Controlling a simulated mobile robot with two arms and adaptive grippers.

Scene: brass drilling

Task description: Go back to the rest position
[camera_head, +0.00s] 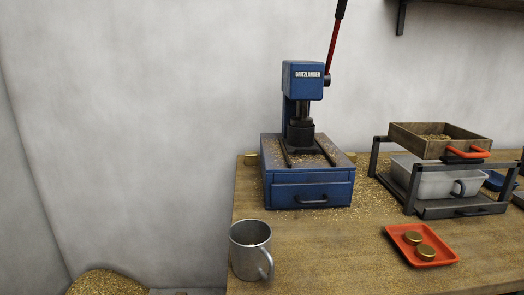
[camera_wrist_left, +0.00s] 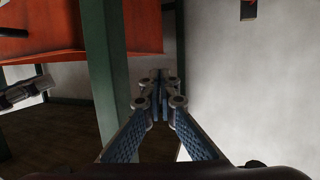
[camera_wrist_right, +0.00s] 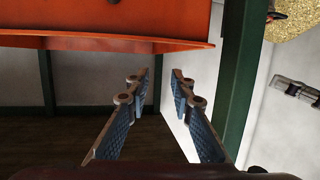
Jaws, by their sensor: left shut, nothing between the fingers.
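Neither gripper shows in the head view. My left gripper (camera_wrist_left: 161,76) shows in the left wrist view with its fingertips together and nothing between them. A green post (camera_wrist_left: 112,85) stands just left of its fingers, with an orange-red panel (camera_wrist_left: 50,42) at the upper left. My right gripper (camera_wrist_right: 162,74) shows in the right wrist view with its fingers apart and nothing between them. An orange panel (camera_wrist_right: 110,43) crosses above its fingers, and a green post (camera_wrist_right: 242,75) stands to their right.
The head view shows a workbench (camera_head: 320,245) with a blue press (camera_head: 308,185), a metal mug (camera_head: 250,248), an orange tray (camera_head: 445,258) holding two brass pieces, and a black rack (camera_head: 410,190) with a wooden box (camera_head: 405,137). Brass chips (camera_head: 108,283) lie at the lower left.

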